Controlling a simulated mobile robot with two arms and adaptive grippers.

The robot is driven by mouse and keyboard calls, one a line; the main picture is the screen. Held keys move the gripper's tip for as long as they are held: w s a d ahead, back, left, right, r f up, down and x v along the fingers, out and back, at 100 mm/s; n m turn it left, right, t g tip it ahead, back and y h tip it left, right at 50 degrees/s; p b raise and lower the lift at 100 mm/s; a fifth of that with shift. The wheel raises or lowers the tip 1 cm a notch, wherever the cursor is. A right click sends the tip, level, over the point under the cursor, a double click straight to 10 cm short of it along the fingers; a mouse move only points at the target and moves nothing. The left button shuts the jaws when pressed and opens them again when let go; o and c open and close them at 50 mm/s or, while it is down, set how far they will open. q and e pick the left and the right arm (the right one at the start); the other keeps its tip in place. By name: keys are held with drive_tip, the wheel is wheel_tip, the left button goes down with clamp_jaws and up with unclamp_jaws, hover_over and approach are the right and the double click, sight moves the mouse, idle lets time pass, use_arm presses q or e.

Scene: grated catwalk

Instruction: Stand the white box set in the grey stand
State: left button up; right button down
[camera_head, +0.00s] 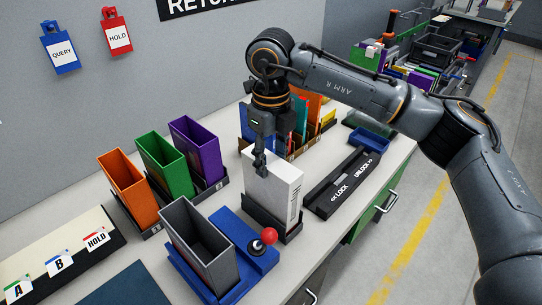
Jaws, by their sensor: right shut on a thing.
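The white box set (283,193), with dark print on its narrow side, is upright. Its lower end is at a dark grey stand (285,231), whose low walls hide the bottom edge. I cannot tell whether it rests fully on the stand's floor. My right gripper (260,168) comes down from above and is shut on the upper left edge of the white box set; its fingers partly hide that edge. My left gripper is not in view.
An open grey bin (197,240) and a red-knobbed lever (267,237) on a blue base are at front left. Orange (128,187), green (165,165) and purple (196,147) bins stand left. A black lock/unlock slider (340,190) lies close on the right.

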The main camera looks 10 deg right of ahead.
drive_tip(key=shift+f+b, duration=0.35)
drive_tip(key=shift+f, duration=0.15)
drive_tip(key=shift+c, duration=1.4)
unclamp_jaws()
drive_tip(key=shift+r+p, duration=2.3)
drive_tip(key=shift+r, duration=1.75)
drive_tip(key=shift+f, duration=0.1)
